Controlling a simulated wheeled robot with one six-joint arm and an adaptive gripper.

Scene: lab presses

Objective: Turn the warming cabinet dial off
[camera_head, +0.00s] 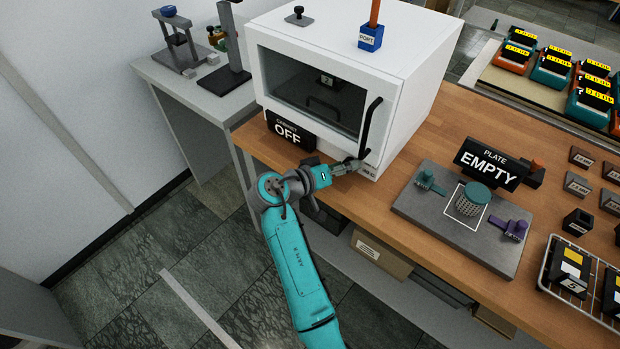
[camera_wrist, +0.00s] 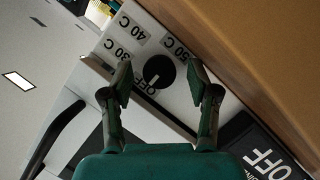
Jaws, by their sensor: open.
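The warming cabinet (camera_head: 380,82) is a white box with a dark window and a black door handle (camera_head: 370,125), its door shut. Its black sign (camera_head: 291,132) reads "CABINET OFF". The dial (camera_wrist: 158,72) is a round black knob on the cabinet's front, with labels 30 C, 40 C, 50 C and OFF around it. Its pale mark appears to point at the OFF label. My gripper (camera_wrist: 159,80) is open, with one finger on each side of the dial and visible gaps between. In the head view, my gripper (camera_head: 347,167) is at the cabinet's lower front and hides the dial.
A grey plate fixture (camera_head: 410,205) with a perforated cylinder (camera_head: 472,199) and an "EMPTY" sign (camera_head: 490,165) stands right of the cabinet. A wire rack (camera_head: 550,275) is at the bench's right front. A blue port block (camera_head: 371,37) sits on the cabinet top.

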